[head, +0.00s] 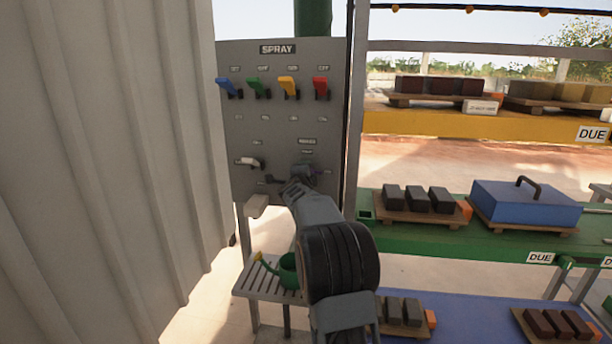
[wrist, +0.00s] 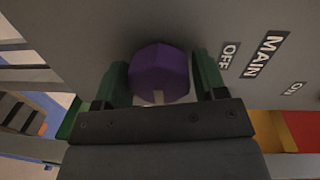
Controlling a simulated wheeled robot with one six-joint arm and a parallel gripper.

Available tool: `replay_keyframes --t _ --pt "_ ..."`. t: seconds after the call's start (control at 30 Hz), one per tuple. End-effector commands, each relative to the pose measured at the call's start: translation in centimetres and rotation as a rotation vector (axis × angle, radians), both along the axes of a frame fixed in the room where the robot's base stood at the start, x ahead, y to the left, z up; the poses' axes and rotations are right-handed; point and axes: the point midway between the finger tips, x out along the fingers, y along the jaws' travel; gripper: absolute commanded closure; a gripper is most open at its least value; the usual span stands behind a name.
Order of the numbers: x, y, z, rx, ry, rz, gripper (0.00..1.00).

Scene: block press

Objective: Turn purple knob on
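The purple knob (wrist: 160,72) is on the grey panel (head: 232,130), beside printed OFF, MAIN and ON labels in the wrist view. In the head view my gripper hides most of it; its pointer direction is not clear. My gripper (head: 298,180) is at the panel's lower right. In the wrist view its two green fingers (wrist: 160,62) stand on either side of the knob. They look open, with a narrow gap at the right finger; contact on the left side cannot be told.
Blue, green, yellow and red levers (head: 321,86) line the panel's upper part. A white switch (head: 249,162) is left of my gripper. A corrugated wall (head: 110,150) stands at left. Green shelving (head: 480,243) with block trays is at right. A green watering can (head: 288,271) is below.

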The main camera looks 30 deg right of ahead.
Motion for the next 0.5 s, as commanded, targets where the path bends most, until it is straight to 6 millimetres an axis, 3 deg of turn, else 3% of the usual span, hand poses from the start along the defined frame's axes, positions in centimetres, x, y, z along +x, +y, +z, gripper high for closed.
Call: replay_keyframes --t 0.17,0.5 --pt "0.00 0.00 0.01 -0.001 0.001 0.000 0.18" --pt "-0.49 0.51 0.13 -0.003 0.001 0.000 0.18"
